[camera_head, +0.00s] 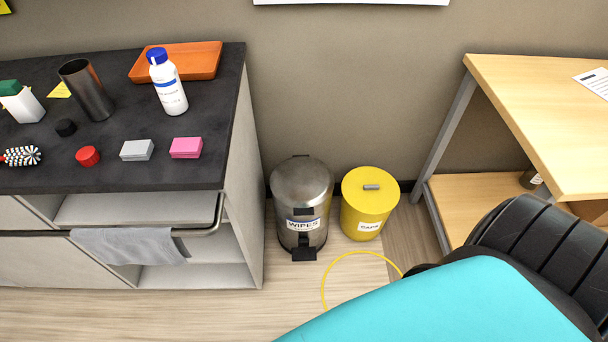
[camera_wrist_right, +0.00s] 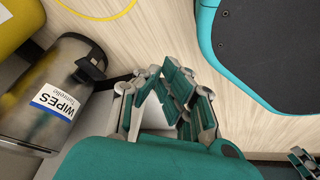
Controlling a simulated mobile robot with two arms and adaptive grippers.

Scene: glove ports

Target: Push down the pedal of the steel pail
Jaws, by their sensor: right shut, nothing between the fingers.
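The steel pail (camera_head: 300,190) stands on the floor by the wall, with a WIPES label and its lid down. Its black pedal (camera_head: 304,252) sticks out at the front near the floor. In the right wrist view, the pail (camera_wrist_right: 45,110) is at the left, and the black pedal (camera_wrist_right: 92,68) points toward my right gripper (camera_wrist_right: 172,82). That gripper is shut and empty, its fingers apart from the pedal. The head view does not show its fingers. Parts of what looks like my left gripper (camera_wrist_right: 303,160) show at the wrist view's lower right corner; its jaws are cut off.
A yellow CAPS bin (camera_head: 369,205) stands right beside the pail. A cabinet (camera_head: 240,200) with an open shelf and hanging towel (camera_head: 130,246) is on the left. A wooden table (camera_head: 540,100) is on the right. A yellow ring (camera_head: 324,285) marks the floor in front.

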